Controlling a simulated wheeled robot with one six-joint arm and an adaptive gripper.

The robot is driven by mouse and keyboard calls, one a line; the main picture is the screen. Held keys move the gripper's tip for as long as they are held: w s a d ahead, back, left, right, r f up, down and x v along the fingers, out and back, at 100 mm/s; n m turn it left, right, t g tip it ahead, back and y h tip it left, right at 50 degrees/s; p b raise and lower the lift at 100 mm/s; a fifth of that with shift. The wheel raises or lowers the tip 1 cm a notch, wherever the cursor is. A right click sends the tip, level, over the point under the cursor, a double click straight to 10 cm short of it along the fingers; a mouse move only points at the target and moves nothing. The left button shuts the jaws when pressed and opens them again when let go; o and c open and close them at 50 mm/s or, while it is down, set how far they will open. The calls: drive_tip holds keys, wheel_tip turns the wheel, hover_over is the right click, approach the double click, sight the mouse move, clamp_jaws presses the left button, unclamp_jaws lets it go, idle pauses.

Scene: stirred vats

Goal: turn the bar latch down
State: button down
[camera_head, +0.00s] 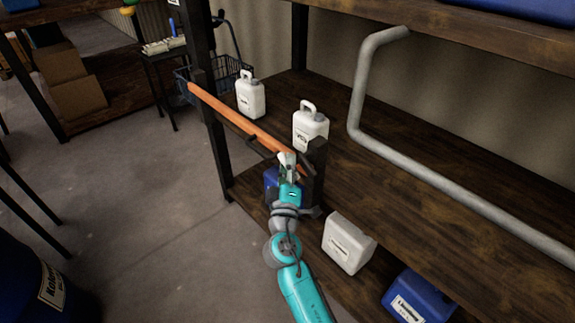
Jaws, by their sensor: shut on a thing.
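The bar latch (238,122) is a long orange bar in front of the shelf, running from a dark upright post (205,95) at its left end to a short dark post (317,165) at its right. It slopes down to the right in the picture. My gripper (287,160) is at the bar's right end, shut on it, close beside the short dark post. The fingers are small in this view and cover the bar's tip. I cannot tell whether that tip rests in a holder on the short post.
White jugs (250,97) (311,127) stand on the wooden shelf (420,190) behind the bar. A grey pipe (440,180) crosses the shelf at right. A white canister (347,243) and a blue one (415,297) are lower down. Open floor (130,200) lies left.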

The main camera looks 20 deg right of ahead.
drive_tip(key=m+h, duration=0.2)
drive_tip(key=m, duration=0.1)
drive_tip(key=m+t+h, duration=0.1)
drive_tip(key=m+h, duration=0.2)
drive_tip(key=m, duration=0.1)
drive_tip(key=shift+f+t+h, duration=0.1)
drive_tip(key=shift+t+h, duration=0.2)
drive_tip(key=m+g+h, duration=0.2)
drive_tip(key=m+h, duration=0.2)
drive_tip(key=m, duration=0.1)
drive_tip(key=m+g+h, duration=0.2)
drive_tip(key=m+h, duration=0.2)
drive_tip(key=m, duration=0.2)
drive_tip(key=shift+s+h, duration=0.15)
drive_tip(key=shift+h, duration=0.15)
drive_tip(key=shift+d+m+g+h, duration=0.1)
drive_tip(key=shift+m+g+h, duration=0.2)
drive_tip(key=shift+m+g, duration=0.15)
drive_tip(key=c, duration=1)
unclamp_jaws()
